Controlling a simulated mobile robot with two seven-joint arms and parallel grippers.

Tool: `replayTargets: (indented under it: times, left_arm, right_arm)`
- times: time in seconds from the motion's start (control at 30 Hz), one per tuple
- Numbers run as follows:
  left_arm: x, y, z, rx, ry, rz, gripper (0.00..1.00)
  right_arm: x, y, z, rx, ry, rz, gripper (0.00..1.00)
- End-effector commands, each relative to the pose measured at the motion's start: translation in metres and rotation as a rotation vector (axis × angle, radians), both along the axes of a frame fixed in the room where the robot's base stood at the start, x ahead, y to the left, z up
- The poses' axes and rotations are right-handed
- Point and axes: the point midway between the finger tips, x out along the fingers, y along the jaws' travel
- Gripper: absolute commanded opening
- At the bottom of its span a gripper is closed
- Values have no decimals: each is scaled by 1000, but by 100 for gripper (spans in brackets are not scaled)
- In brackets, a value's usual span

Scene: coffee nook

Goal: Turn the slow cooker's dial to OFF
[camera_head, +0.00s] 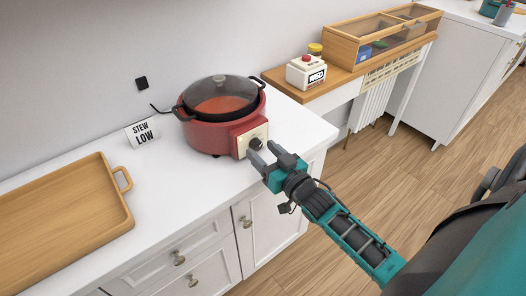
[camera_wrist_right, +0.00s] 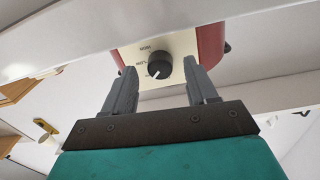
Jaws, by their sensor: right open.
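The red slow cooker (camera_head: 207,131) stands on the white counter with its glass lid (camera_head: 220,95) on and reddish food inside. Its cream control panel (camera_head: 247,132) faces front right. The dark dial (camera_head: 255,143) is on that panel; it shows larger in the right wrist view (camera_wrist_right: 160,66), with a white pointer mark towards the lower left. Small lettering beside the dial is too small to read surely. My right gripper (camera_head: 263,153) is open just in front of the dial. In the wrist view its fingers (camera_wrist_right: 158,88) stand apart, one on each side of the dial, with gaps. My left gripper is not in view.
A "STEW LOW" card (camera_head: 143,133) stands left of the cooker. A wooden tray (camera_head: 62,212) lies on the counter's left. A white box with a red button (camera_head: 306,72) and a wooden case (camera_head: 380,36) stand on the shelf behind right.

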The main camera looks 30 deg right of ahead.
Motion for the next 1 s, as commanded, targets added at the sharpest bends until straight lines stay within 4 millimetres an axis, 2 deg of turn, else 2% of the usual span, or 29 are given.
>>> replayTargets:
  times: [0.13,0.4,1.0]
  left_arm:
    - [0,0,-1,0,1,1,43]
    - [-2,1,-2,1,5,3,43]
    - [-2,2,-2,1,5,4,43]
  right_arm:
    - [8,0,0,0,0,0,57]
    - [8,0,0,-1,0,0,57]
    - [8,0,0,0,0,0,1]
